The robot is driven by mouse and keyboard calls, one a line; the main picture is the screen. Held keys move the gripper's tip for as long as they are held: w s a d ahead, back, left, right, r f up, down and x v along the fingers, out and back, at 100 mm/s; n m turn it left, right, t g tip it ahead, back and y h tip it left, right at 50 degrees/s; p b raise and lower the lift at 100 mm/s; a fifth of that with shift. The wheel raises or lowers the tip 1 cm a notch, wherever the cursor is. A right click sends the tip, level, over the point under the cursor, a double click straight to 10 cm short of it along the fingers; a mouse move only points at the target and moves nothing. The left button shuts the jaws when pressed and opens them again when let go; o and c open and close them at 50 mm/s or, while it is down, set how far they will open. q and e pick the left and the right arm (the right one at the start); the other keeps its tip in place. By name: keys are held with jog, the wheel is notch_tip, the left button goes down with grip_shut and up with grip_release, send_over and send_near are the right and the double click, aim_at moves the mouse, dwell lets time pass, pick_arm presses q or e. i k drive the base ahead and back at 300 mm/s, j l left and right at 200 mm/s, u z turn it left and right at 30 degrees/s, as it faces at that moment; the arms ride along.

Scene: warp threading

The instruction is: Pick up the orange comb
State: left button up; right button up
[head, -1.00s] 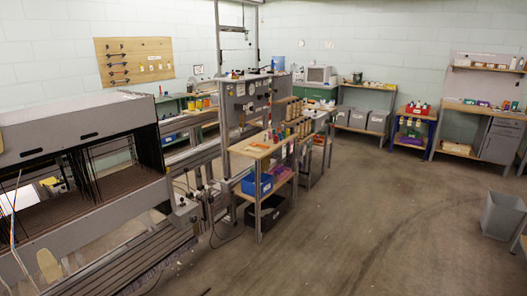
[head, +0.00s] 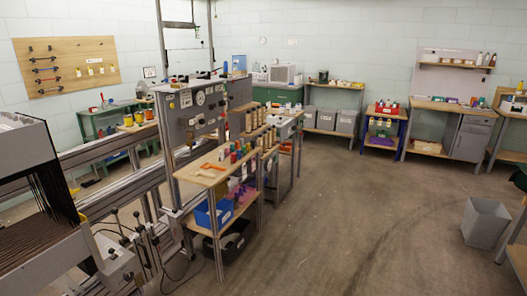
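A small flat orange item (head: 208,170) lies on the light wooden top of the narrow workbench (head: 190,172), near its front end. It is too small to tell for sure whether it is the orange comb. Several coloured spools (head: 238,152) stand upright behind it on the same bench. Neither of my grippers is in view.
A grey waste bin (head: 485,222) stands at the right. The middle floor is clear.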

aim_at(206, 166)
jog(key=i+u, duration=0.1)
jog(key=i, duration=0.6)
jog(key=i+l, duration=0.15)
jog(key=i, duration=0.5)
jog(key=i+l+u, duration=0.15)
jog(key=i+u, duration=0.35)
jog(key=i+l+u, duration=0.95)
jog(key=i, duration=0.05)
